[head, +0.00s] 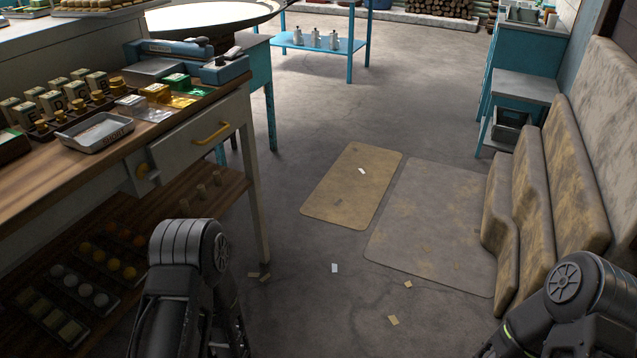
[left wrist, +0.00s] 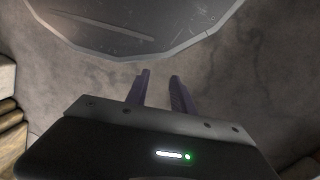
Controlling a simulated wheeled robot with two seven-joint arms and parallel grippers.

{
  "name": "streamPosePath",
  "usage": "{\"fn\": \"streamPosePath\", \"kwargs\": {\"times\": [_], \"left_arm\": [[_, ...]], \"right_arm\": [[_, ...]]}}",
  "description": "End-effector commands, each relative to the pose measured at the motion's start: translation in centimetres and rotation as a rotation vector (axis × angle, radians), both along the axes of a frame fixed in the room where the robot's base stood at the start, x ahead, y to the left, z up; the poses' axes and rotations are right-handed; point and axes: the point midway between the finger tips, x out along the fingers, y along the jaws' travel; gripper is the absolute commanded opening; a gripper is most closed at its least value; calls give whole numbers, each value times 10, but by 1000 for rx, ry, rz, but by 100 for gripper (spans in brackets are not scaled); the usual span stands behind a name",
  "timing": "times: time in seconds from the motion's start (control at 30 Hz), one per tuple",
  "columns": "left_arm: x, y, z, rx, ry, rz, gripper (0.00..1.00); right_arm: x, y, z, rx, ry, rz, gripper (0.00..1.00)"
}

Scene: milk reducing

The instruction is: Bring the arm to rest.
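My left arm (head: 185,285) comes up at the lower left of the head view, bent, beside the wooden workbench. Its gripper does not show there. In the left wrist view my left gripper (left wrist: 160,78) shows two dark fingers with a gap between them and nothing held. A large grey rounded surface fills the top of that view beyond the fingertips. My right arm (head: 565,300) shows at the lower right of the head view, near the brown cushions. Its gripper is out of view.
The workbench (head: 70,180) on the left holds a metal tray (head: 95,132), small boxes and a blue tool. Brown cushions (head: 550,190) lean along the right. Two flat mats (head: 352,185) lie on the floor with scattered paper scraps.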

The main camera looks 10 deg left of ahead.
Motion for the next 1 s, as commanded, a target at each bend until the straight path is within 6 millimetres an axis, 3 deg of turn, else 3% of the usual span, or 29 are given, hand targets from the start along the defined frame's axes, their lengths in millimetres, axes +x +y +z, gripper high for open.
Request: {"fn": "streamPosePath", "kwargs": {"times": [0.1, 0.23, 0.3, 0.7, 0.8, 1.0], "left_arm": [[2, -52, 26, -133, -62, 71, 29], [11, -94, 60, -245, -141, 130, 29], [10, -93, 90, -238, -138, 122, 29], [10, -93, 193, -237, -134, 122, 29], [10, -93, 204, -237, -133, 122, 29], [10, -93, 204, -237, -133, 122, 29]], "right_arm": [[0, 0, 0, 0, 0, 0, 36], [0, 0, 0, 0, 0, 0, 36], [0, 0, 32, 0, 0, -1, 36], [0, 1, 137, 1, 1, -3, 36], [0, 1, 148, 1, 2, -3, 36], [0, 1, 148, 1, 2, -3, 36]]}}
